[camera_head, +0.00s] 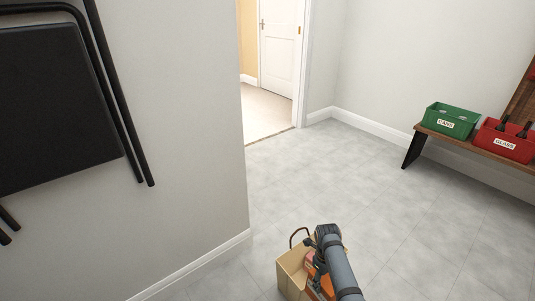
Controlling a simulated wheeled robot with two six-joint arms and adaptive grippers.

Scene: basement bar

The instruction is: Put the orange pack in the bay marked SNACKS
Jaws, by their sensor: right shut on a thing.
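My right gripper (324,237) is at the bottom centre, at the top of a tan open-topped bag (289,272) with a thin dark handle. It is shut on the bag, though my arm hides the exact hold. Orange items (318,284) show inside the bag beside my arm; I cannot tell whether one is the orange pack. My left gripper is out of view. No bay marked SNACKS is in view.
A wooden bench (428,131) at the right holds a green crate marked CANS (459,114) and a red crate marked GLASS (490,142). A wall with folded black furniture (60,100) bounds the left. A doorway opens behind; the grey floor (370,190) between is clear.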

